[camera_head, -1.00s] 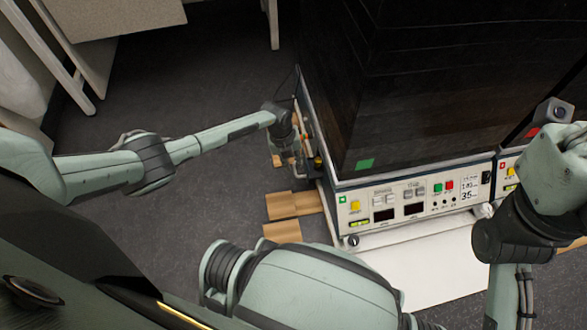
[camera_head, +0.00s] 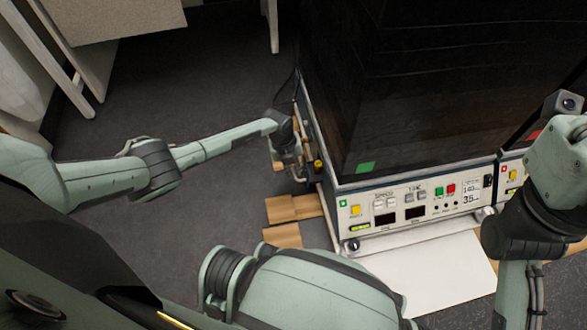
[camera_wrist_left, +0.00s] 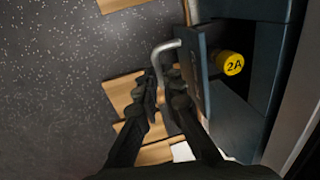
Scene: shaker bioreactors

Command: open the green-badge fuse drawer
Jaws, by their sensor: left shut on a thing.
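The green-badge machine has a small green badge (camera_head: 343,203) at the left end of its front panel. On its left side, the left wrist view shows a dark blue-grey drawer front (camera_wrist_left: 196,82) standing out from the machine's side. A yellow fuse cap marked 2A (camera_wrist_left: 230,63) shows in the gap behind it. A bent grey handle (camera_wrist_left: 165,48) is on the drawer front. My left gripper (camera_wrist_left: 163,82) is shut on this handle; the fingers hide part of it. In the head view, the gripper is small beside the machine's left side. My right gripper is out of view.
Wooden blocks (camera_head: 293,207) lie on the floor near the machine's left front corner. A white sheet (camera_head: 420,270) lies before the front panel. A second machine with a red badge (camera_head: 504,169) adjoins on the right. Open dark floor (camera_head: 215,85) lies left of the machine.

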